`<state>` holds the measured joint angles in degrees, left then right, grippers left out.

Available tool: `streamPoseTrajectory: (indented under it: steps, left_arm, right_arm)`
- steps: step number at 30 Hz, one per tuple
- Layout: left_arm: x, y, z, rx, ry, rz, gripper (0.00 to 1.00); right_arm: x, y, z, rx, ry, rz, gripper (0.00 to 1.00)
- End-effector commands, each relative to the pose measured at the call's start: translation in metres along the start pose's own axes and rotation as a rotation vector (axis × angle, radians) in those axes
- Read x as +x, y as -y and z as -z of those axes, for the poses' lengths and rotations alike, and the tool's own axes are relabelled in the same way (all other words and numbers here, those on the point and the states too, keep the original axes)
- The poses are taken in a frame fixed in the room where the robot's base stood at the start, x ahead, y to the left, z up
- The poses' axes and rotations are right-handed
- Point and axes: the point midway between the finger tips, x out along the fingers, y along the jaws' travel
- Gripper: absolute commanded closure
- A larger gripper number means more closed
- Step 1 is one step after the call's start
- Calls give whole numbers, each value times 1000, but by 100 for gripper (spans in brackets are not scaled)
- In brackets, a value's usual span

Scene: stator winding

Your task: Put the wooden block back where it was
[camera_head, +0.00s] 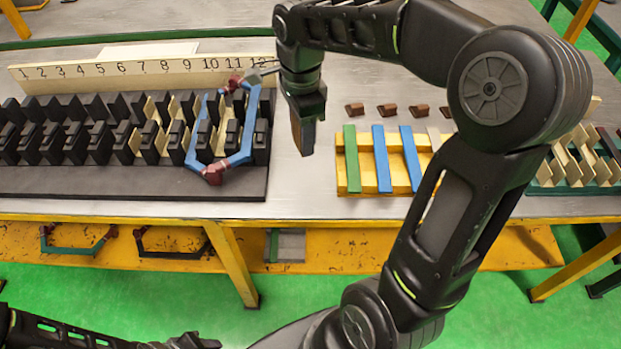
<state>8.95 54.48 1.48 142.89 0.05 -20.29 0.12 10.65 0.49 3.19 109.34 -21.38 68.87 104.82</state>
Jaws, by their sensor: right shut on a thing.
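My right gripper (303,135) hangs down over the bare table between the black slotted stator and the yellow rack. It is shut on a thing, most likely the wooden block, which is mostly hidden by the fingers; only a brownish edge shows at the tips. Several small brown wooden blocks (387,111) stand in a row on the table behind the yellow rack, to the right of the gripper. My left gripper (190,342) is only partly in view at the bottom left, low and away from the table; its jaws cannot be made out.
The black stator (130,182) with a numbered strip (140,68) holds blue coils (237,158) and wooden pieces. The yellow rack (343,170) carries green and blue strips. A green rack (560,190) stands at the right. Coils (170,250) lie on the lower shelf.

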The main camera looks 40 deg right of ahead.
Motion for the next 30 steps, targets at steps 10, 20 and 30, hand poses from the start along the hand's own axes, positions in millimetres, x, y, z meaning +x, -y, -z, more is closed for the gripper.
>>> streamPoseTrajectory:
  steps: [10,20,30]
  left_arm:
    - [-3,-1,0,0,1,1,64]
    - [-6,-2,-1,-1,3,3,64]
    - [-7,-2,-1,-2,3,3,64]
  right_arm:
    - [24,-1,0,0,0,-5,100]
    - [63,0,0,1,0,0,100]
    - [72,-1,0,1,0,-4,100]
